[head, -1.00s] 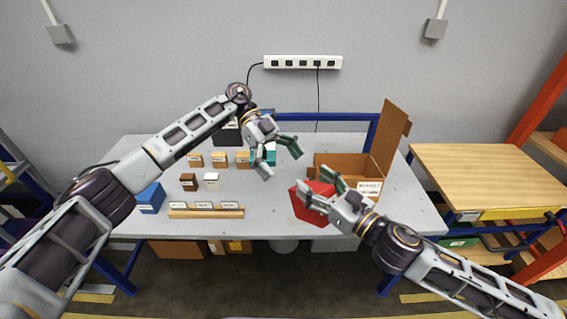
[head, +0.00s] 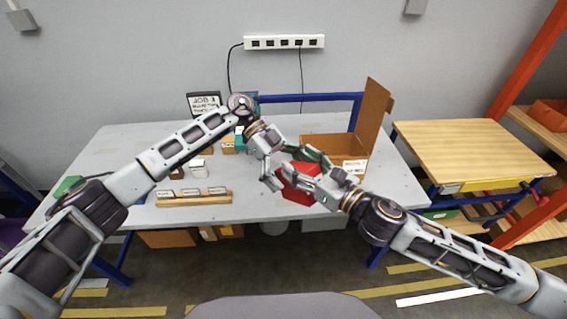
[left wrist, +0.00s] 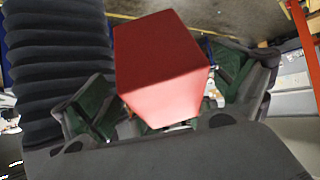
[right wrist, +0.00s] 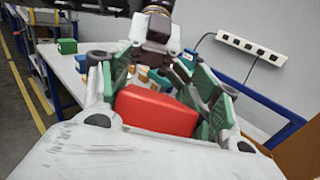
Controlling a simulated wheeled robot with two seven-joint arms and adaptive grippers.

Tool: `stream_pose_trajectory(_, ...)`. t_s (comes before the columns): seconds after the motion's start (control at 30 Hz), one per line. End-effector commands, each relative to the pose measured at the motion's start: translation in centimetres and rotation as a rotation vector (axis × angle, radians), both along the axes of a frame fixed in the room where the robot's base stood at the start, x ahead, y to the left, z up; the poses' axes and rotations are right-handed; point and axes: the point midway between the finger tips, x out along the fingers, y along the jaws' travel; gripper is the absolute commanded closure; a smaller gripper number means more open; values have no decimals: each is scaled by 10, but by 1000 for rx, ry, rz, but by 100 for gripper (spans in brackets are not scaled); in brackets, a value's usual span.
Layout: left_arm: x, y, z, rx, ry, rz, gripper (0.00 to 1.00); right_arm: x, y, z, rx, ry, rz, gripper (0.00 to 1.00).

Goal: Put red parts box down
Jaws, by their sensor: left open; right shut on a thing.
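The red parts box (head: 297,184) is near the front right part of the grey table, held in my right gripper (head: 318,170). The right wrist view shows the red box (right wrist: 158,110) between the green-padded fingers. My left gripper (head: 276,168) is open right beside the box, on its left. In the left wrist view the red box (left wrist: 160,60) fills the middle, in front of and between the open left fingers. I cannot tell whether the left fingers touch it. The underside of the box is not clear, so I cannot tell whether it rests on the table.
An open cardboard box (head: 330,148) with a raised flap stands right behind my right gripper. A wooden rack (head: 194,198) with labels lies at the front left of the table (head: 258,207). A wooden-topped bench (head: 470,150) stands to the right. Small boxes sit behind my left arm.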

Motion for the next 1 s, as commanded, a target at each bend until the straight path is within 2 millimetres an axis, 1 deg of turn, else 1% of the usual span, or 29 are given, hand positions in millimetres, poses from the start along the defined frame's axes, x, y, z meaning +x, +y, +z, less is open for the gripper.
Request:
stream_pose_trajectory(0.1, -6, -7, -6, -1, 1, 0, 3, 0, 0, 1, 0, -1, 0, 100)
stream_pose_trajectory(0.23, -11, -11, -10, -1, 1, 0, 3, 0, 0, 1, 0, -1, 0, 100)
stream_pose_trajectory(0.63, -13, -14, -12, -1, 1, 0, 3, 0, 0, 1, 0, -1, 0, 100)
stream_pose_trajectory(1.0, -13, -14, -12, 0, 1, -1, 51, 1, -1, 1, -2, -3, -3, 100)
